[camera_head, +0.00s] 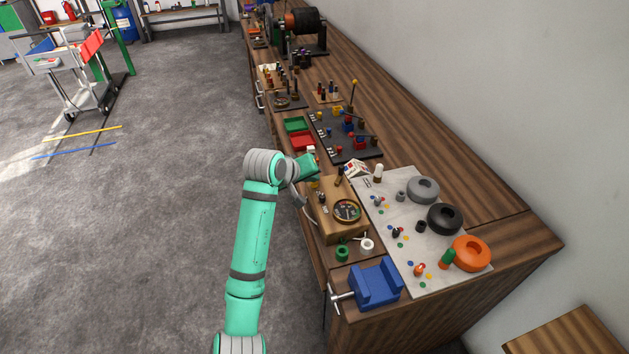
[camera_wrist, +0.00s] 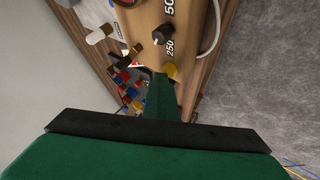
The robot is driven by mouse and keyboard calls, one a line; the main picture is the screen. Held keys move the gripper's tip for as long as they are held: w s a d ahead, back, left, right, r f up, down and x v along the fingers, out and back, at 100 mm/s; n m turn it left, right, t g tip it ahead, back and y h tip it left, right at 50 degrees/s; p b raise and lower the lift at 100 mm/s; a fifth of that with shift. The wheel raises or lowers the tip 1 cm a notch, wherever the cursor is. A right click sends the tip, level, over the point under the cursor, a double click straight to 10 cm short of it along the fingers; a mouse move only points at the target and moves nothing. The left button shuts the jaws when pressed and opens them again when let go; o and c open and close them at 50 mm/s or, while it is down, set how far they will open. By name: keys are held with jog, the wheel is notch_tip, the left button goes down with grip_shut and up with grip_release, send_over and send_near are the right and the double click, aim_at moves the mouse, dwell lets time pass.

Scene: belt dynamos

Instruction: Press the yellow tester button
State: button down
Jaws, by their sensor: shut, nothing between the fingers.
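The tester is a light wooden box (camera_head: 330,228) with a round dial (camera_head: 346,210) on the bench; its top also shows in the wrist view (camera_wrist: 190,12). The yellow tester button (camera_wrist: 171,69) is in the wrist view, beside the printed "250" and below a black knob (camera_wrist: 162,34). My gripper (camera_wrist: 161,77) has its green fingers shut and empty, the tips right at the button's left side. I cannot tell whether they touch it. In the head view my wrist is over the box's far left end and hides part of it.
A grey mat (camera_head: 400,262) with grey, black and orange round parts lies right of the tester. A blue vise (camera_head: 375,284) stands in front. A dark board (camera_head: 350,140) with levers, a red tray (camera_head: 302,141) and a green tray (camera_head: 296,124) lie beyond.

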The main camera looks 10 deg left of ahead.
aim_at(312, 188)
jog(key=shift+s+f, duration=0.1)
jog(key=shift+f, duration=0.15)
notch_tip(312, 188, up, 6)
jog(key=shift+r, duration=0.2)
dwell(0.4)
dwell(0.4)
dwell(0.4)
